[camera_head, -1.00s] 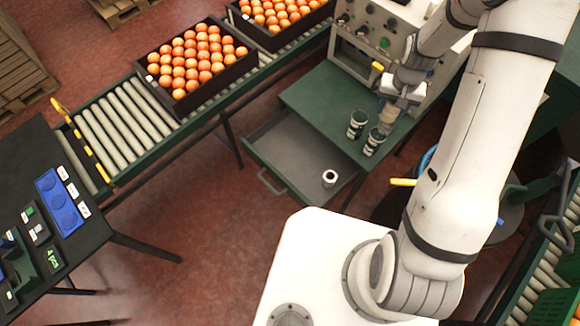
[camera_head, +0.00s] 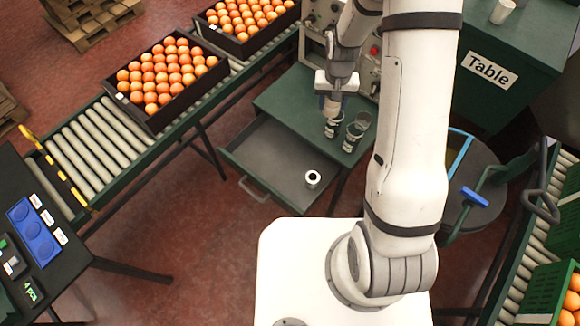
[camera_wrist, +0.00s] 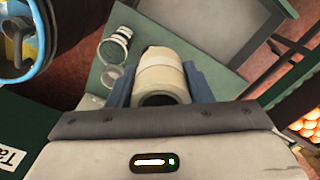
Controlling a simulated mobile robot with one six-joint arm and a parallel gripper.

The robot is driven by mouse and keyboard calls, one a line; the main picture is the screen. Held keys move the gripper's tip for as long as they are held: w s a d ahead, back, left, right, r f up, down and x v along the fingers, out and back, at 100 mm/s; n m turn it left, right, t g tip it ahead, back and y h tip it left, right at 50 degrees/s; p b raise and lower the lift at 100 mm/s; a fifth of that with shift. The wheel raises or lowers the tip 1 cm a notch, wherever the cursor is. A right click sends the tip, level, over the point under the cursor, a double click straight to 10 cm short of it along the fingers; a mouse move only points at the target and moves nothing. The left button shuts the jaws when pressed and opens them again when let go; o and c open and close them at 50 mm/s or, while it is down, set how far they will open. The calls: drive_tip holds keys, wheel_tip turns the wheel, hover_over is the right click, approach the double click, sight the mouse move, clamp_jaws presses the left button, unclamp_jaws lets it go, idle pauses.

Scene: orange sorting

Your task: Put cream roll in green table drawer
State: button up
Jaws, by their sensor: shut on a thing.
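My gripper (camera_head: 331,97) is shut on the cream roll (camera_wrist: 162,72), which sits between the blue fingers in the wrist view. The green table's drawer (camera_head: 262,158) is pulled open at the front left and also shows in the wrist view (camera_wrist: 238,25). A white roll (camera_head: 312,179) stands upright inside it at the right.
A control machine (camera_head: 368,70) stands at the back of the table. An orange crate (camera_head: 168,108) sits on the roller conveyor (camera_head: 100,135) at left. A round bin (camera_head: 470,180) is at right, below a green surface labelled Table (camera_head: 520,55) with a white cup (camera_head: 502,10).

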drive_tip(key=s+a+f+m+b, duration=0.2)
drive_tip(key=a+f+b, duration=0.4)
drive_tip(key=f+b, duration=0.7)
drive_tip(key=s+a+f+m+b, duration=0.1)
drive_tip(key=a+f+m+b, duration=0.1)
drive_tip(key=a+f+b, duration=0.8)
drive_tip(key=b, duration=0.7)
approach(287, 174)
drive_tip(key=shift+m, duration=0.4)
wheel_tip(287, 174, down, 5)
drive_tip(key=shift+f, duration=0.1)
drive_tip(key=shift+f, duration=0.1)
drive_tip(key=o, duration=1)
